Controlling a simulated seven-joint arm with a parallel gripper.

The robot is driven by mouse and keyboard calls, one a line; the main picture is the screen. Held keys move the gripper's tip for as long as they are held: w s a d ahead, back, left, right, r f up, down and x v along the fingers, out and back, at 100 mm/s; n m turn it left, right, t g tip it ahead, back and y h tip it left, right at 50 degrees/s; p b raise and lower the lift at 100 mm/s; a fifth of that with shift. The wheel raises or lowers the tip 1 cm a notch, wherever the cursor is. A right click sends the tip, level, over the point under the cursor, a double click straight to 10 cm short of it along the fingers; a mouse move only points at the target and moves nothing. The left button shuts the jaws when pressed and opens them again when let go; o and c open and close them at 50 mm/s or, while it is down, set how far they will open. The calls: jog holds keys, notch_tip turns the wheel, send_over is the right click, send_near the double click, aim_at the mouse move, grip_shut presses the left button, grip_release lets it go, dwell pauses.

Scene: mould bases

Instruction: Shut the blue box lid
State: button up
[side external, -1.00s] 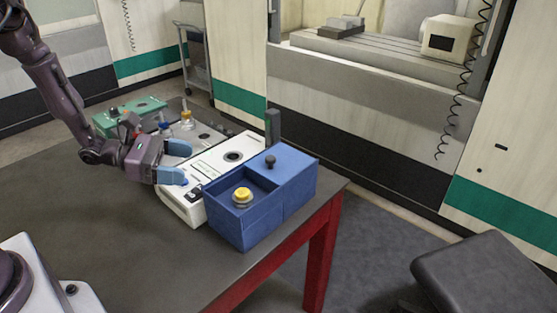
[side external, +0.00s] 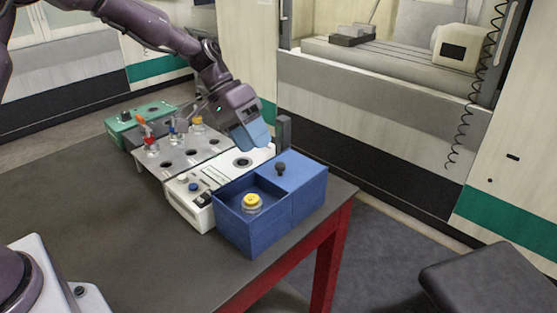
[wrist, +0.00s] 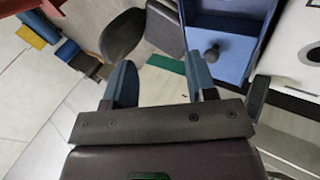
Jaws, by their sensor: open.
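The blue box (side external: 262,234) stands at the table's right corner. Its blue lid (side external: 300,172), with a dark round knob (side external: 281,168), covers the back right part. The front left compartment is open and holds a jar with a yellow cap (side external: 252,201). In the wrist view the lid (wrist: 232,57) and knob (wrist: 212,53) show at the upper right, beyond the fingers. My gripper (side external: 257,142) is open and empty, above and behind the box, apart from the knob. Its two blue fingers (wrist: 160,82) point down toward the lid side in the side view.
A white device (side external: 190,205) stands close along the box's left side. A grey rack (side external: 172,165) with small bottles and a green device (side external: 142,118) lie further left. A dark upright post (side external: 284,132) stands behind the box. The table's front left is clear.

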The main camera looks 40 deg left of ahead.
aim_at(280, 164)
jog(key=w+a+r+m+t+y, duration=0.25)
jog(key=w+a+m+y, duration=0.2)
jog(key=m, duration=0.35)
jog(key=shift+g+h, duration=0.35)
jog(key=shift+h, duration=0.1)
jog(key=x, duration=1.3)
jog(key=shift+d, duration=0.1)
grip_shut()
